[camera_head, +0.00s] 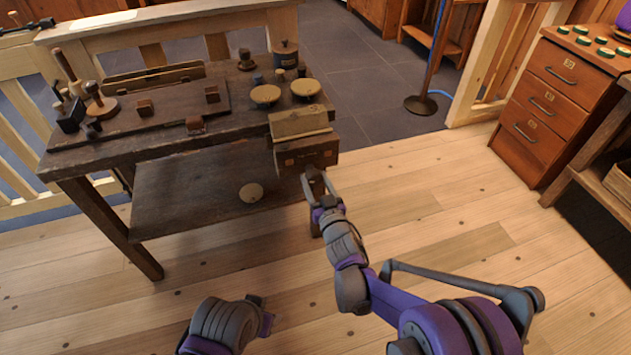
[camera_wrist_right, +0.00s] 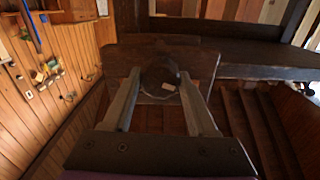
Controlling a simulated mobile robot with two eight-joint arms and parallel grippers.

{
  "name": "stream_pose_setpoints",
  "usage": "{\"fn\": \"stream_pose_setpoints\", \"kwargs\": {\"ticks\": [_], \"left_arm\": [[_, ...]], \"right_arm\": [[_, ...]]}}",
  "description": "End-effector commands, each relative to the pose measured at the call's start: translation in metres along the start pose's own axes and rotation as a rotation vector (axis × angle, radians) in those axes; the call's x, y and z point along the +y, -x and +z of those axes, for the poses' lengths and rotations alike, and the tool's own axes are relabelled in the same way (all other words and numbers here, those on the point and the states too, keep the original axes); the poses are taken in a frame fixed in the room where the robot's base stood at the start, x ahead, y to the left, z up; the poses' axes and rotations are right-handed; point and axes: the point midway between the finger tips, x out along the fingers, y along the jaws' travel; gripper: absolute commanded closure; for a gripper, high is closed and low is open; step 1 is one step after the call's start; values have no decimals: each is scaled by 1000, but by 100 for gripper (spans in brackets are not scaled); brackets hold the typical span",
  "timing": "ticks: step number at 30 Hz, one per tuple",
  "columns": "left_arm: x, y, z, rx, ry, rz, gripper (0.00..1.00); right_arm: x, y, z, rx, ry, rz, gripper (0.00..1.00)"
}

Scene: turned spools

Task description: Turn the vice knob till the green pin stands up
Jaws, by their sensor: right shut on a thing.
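The vice (camera_head: 305,152) is a brown wooden block with a paler top, fixed at the right front corner of the dark workbench (camera_head: 165,148). My right gripper (camera_head: 314,178) reaches up to its front face. In the right wrist view, the right gripper's two fingers (camera_wrist_right: 160,88) stand on either side of a dark round knob (camera_wrist_right: 160,72) on the vice face and are shut on it. A small pale mark shows on the knob. I cannot make out the green pin in either view. Part of my left gripper (camera_head: 259,303) shows low in the head view; its fingers cannot be made out.
The bench top holds two round pale-topped pieces (camera_head: 265,94), a lidded pot (camera_head: 286,53) and several wooden tools at the left. A round disc (camera_head: 251,192) lies on the lower shelf. A drawer cabinet (camera_head: 553,105) stands at the right. The floor before the bench is clear.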

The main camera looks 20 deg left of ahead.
Motion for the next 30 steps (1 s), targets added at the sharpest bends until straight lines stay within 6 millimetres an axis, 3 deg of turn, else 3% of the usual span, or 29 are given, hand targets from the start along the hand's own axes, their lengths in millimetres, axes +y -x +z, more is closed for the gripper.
{"fn": "stream_pose_setpoints", "kwargs": {"ticks": [30], "left_arm": [[0, 0, 0, 0, 0, 0, 50]], "right_arm": [[2, 2, 2, 0, -965, 3, 98]]}}
